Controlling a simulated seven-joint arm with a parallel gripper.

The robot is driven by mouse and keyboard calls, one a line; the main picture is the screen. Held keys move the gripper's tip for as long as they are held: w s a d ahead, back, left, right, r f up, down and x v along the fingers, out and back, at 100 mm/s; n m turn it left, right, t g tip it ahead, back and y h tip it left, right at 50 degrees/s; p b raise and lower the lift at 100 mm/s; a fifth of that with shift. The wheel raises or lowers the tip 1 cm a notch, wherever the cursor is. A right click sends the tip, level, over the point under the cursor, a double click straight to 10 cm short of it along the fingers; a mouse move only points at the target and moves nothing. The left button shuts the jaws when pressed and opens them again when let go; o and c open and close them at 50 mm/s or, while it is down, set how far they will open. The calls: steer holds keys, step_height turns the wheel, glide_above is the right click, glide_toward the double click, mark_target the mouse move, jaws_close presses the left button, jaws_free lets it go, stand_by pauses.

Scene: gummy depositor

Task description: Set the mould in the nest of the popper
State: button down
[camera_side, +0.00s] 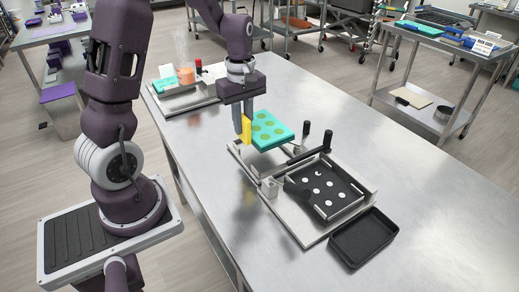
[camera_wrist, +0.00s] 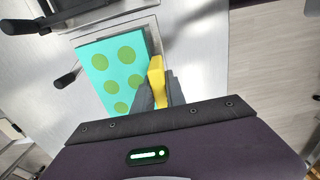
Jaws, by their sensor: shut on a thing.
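The mould (camera_side: 270,130) is a flat turquoise block with olive-green round gummies in its top. In the side view it is held about level above the left part of the popper. It also shows in the wrist view (camera_wrist: 112,68), left of my fingers. My gripper (camera_side: 246,130) is shut on a yellow tab (camera_wrist: 156,72) at the mould's near edge. The popper (camera_side: 312,236) is a metal plate with handles and a black bed (camera_side: 325,188) with several white round spots. I cannot tell whether the mould touches the popper; it hides part of the plate beneath.
A black lever (camera_side: 312,154) crosses the popper between the mould and the black bed. An empty black tray (camera_side: 364,238) stands beside the popper's front right. A metal tray with an orange container (camera_side: 185,76) is at the table's back left. The table's right side is clear.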

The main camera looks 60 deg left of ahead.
steer(key=w+d+r, duration=0.1)
steer(key=w+d, duration=0.1)
steer(key=d, duration=0.8)
steer(key=w+d+r, duration=0.2)
steer(key=d, duration=0.9)
steer(key=shift+d, duration=0.3)
steer(key=shift+f, duration=3)
steer(key=shift+f, duration=0.1)
